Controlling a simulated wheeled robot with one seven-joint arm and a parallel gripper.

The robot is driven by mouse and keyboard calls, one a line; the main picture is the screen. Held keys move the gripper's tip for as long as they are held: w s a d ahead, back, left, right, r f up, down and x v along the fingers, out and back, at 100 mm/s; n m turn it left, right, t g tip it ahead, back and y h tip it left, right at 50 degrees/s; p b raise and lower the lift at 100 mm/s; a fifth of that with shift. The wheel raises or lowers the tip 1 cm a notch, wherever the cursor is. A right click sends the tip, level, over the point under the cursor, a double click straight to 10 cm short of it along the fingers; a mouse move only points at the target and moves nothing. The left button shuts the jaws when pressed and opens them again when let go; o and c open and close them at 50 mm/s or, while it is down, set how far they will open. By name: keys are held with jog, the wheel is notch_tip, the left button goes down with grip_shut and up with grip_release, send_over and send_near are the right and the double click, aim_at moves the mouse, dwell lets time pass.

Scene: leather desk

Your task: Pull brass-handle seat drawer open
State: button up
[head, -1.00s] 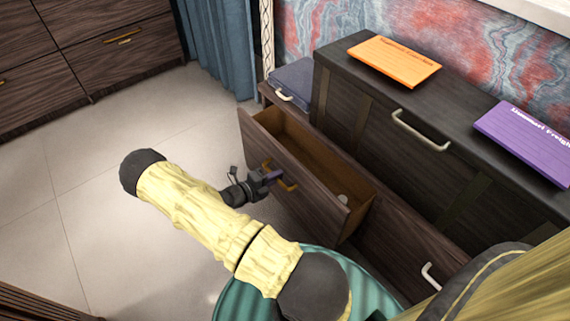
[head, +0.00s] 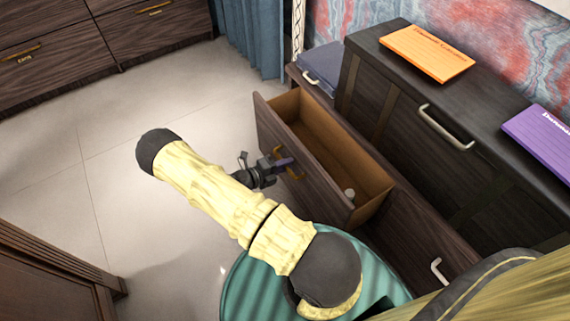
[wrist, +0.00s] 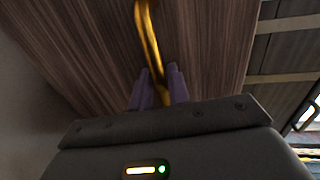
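The brass-handle seat drawer (head: 305,162) is dark wood with a lighter brown inside, and it stands well out of the low bench. Its brass handle (head: 296,177) is on the front face; in the wrist view the handle (wrist: 148,30) runs down between my fingers. My gripper (head: 285,163) is at the handle with its purple fingers on either side of it; in the wrist view the gripper (wrist: 158,88) looks closed around the bar, whose lower end is partly hidden. A small pale object (head: 349,194) lies inside the drawer near its right end.
A dark chest (head: 395,110) with a pale handle stands on the bench, bearing an orange booklet (head: 427,54) and a purple one (head: 545,138). A blue-grey case (head: 322,65) is behind. Another bench drawer with a pale handle (head: 438,268) is at right. Floor at left is clear.

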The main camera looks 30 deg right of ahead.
jog(key=a+r+p, duration=0.3)
jog(key=a+p, duration=0.2)
jog(key=a, duration=1.2)
jog(key=shift+r, duration=0.2)
jog(key=shift+r, duration=0.1)
